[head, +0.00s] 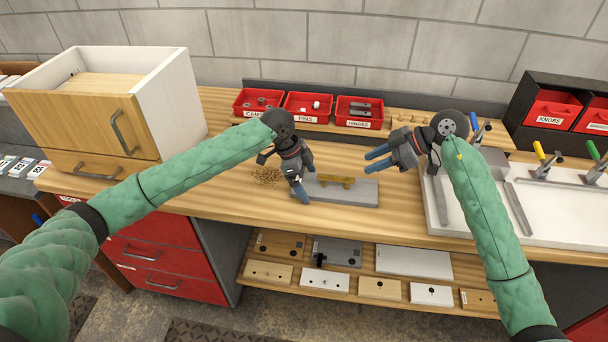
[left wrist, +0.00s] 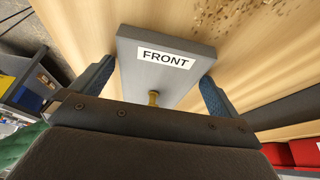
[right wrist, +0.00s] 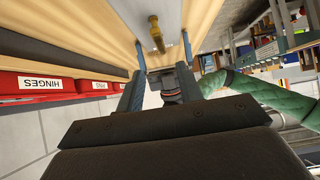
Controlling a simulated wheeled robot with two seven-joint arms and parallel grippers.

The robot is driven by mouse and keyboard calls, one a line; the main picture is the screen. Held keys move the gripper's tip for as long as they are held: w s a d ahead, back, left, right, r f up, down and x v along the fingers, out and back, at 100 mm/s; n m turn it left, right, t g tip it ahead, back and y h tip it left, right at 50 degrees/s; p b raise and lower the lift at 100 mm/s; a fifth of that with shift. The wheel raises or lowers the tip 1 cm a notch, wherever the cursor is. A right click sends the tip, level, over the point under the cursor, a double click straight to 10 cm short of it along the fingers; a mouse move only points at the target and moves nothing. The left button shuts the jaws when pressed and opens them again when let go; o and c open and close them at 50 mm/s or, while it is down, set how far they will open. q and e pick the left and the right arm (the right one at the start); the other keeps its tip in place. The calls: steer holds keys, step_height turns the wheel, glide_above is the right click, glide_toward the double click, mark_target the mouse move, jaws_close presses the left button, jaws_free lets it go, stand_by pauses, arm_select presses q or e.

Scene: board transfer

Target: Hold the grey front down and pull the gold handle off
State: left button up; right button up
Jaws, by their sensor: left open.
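The grey front (head: 362,195) lies flat on the workbench with the gold handle (head: 340,181) on top of it. My left gripper (head: 303,183) is open at the left end of the front. In the left wrist view its blue-padded fingers stand either side of the grey front (left wrist: 130,50), by the FRONT label; I cannot tell whether they touch it. The gold handle shows end-on there (left wrist: 153,98). My right gripper (head: 378,158) is open and empty, up and right of the handle. In the right wrist view the handle (right wrist: 157,36) appears between its fingers, farther off.
Red bins of small parts (head: 308,106) stand behind the front. A wooden drawer cabinet (head: 85,110) is at the left. A white tray (head: 470,222) with clamps lies at the right. Wood shavings (head: 266,176) lie left of the front. Boards sit on a lower shelf (head: 350,272).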

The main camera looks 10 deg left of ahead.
mark_target(339, 177)
arm_select(q)
steer(key=c, duration=0.9)
steer(key=shift+c, duration=0.5)
arm_select(e)
steer(key=shift+c, duration=0.6)
steer(key=shift+x, duration=5)
steer(key=shift+d+f, duration=0.15)
jaws_close()
